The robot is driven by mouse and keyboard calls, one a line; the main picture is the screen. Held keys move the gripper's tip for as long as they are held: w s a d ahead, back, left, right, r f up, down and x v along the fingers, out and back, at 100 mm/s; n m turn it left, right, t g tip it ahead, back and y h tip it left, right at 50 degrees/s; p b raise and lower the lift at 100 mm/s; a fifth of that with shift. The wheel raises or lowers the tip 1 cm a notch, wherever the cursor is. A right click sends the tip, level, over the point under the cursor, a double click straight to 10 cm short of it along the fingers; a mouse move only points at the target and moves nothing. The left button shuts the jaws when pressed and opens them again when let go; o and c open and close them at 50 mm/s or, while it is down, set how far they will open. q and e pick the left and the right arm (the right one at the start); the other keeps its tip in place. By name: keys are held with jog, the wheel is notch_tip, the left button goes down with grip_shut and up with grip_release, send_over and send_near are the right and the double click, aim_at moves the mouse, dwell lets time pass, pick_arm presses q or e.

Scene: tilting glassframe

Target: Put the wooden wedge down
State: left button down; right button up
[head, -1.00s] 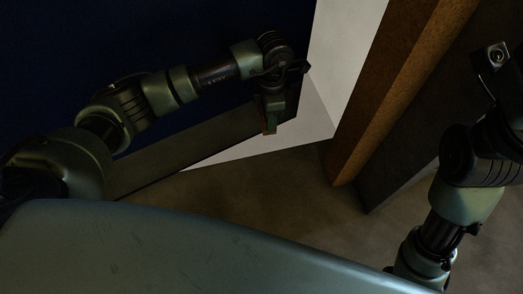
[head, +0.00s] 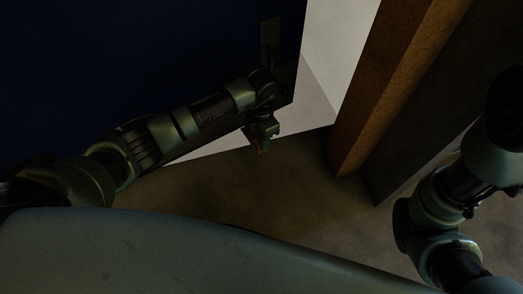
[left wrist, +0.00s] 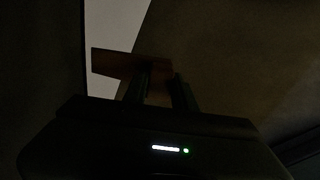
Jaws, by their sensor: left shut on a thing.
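My left gripper (head: 262,134) is low in front of the dark blue door's lower edge in the head view, pointing down toward the floor. It is shut on the wooden wedge (left wrist: 115,63), a brown piece that sticks out to the left of the fingers in the left wrist view. In the head view only a small, dim reddish bit of the wedge shows at the fingertips. It looks held above the brown floor (head: 230,190), but the gap is too dark to judge. My right arm is at the right edge; its gripper cannot be made out.
The dark blue door (head: 130,60) fills the upper left. A bright pale strip (head: 335,60) shows beyond its edge. A brown wooden frame post (head: 395,90) and a dark grey wall (head: 420,130) stand to the right. The floor between door and post is clear.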

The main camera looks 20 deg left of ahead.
pick_arm(q)
jog(key=shift+f+b, duration=1.5)
jog(key=shift+f, duration=0.9)
jog(key=c, duration=1.1)
grip_release()
jog(key=shift+r, duration=0.1)
notch_tip(320, 180, up, 10)
jog(key=p, duration=0.8)
jog(key=shift+r, duration=0.25)
jog(key=shift+r+p, duration=0.55)
jog(key=shift+r, duration=0.35)
